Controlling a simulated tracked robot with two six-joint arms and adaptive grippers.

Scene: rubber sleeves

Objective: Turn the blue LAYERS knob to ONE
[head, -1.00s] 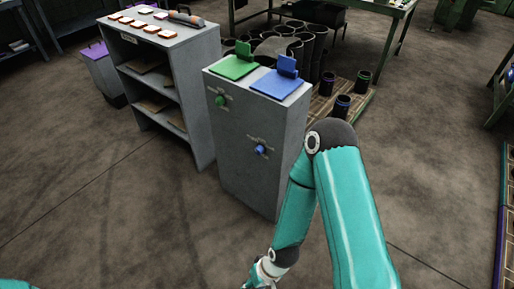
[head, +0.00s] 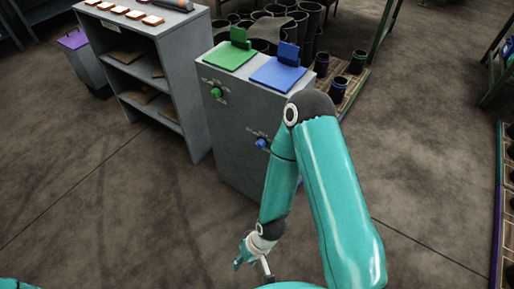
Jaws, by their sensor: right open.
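The blue knob (head: 262,144) sits on the front face of a grey cabinet (head: 235,160), below the blue pad on its top. The lettering around the knob is too small to read, so its setting cannot be told. My right arm passes just right of the knob in the picture. My right gripper (head: 252,268) is low in the view, below the knob and apart from it. It is open, and nothing shows between its fingers. My left gripper is out of view; only a bit of teal shows at the lower left corner.
A green knob (head: 215,93) is higher on the same cabinet. Green (head: 229,57) and blue (head: 277,74) pads lie on its top. A grey shelf unit (head: 190,75) stands to the left. Black sleeves (head: 338,88) stand behind on a pallet. The floor in front is clear.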

